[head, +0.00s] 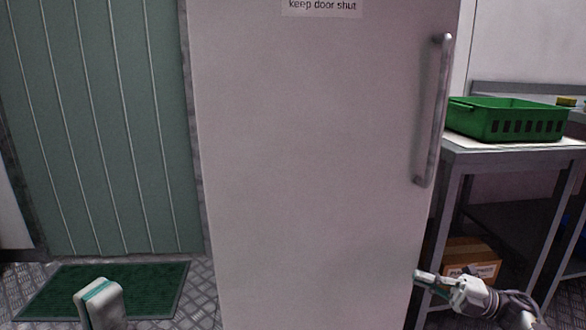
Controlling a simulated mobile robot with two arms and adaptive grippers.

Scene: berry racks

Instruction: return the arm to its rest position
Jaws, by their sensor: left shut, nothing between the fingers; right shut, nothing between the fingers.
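My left gripper (99,292) shows at the bottom left as pale finger ends with a teal strip, pressed together and empty, in front of the green mat. Its arm is out of the frame below. My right gripper (426,277) is at the lower right, shut and empty. Its fingers point left, by the lower right edge of the large pale door, and its grey-white wrist runs off the bottom edge. I cannot tell whether its fingertips touch the door.
A green crate (505,120) sits on a grey metal table (510,152) at the right. A cardboard box (470,258) is below. A green mat (150,285) lies on the floor before a green panelled wall (95,120).

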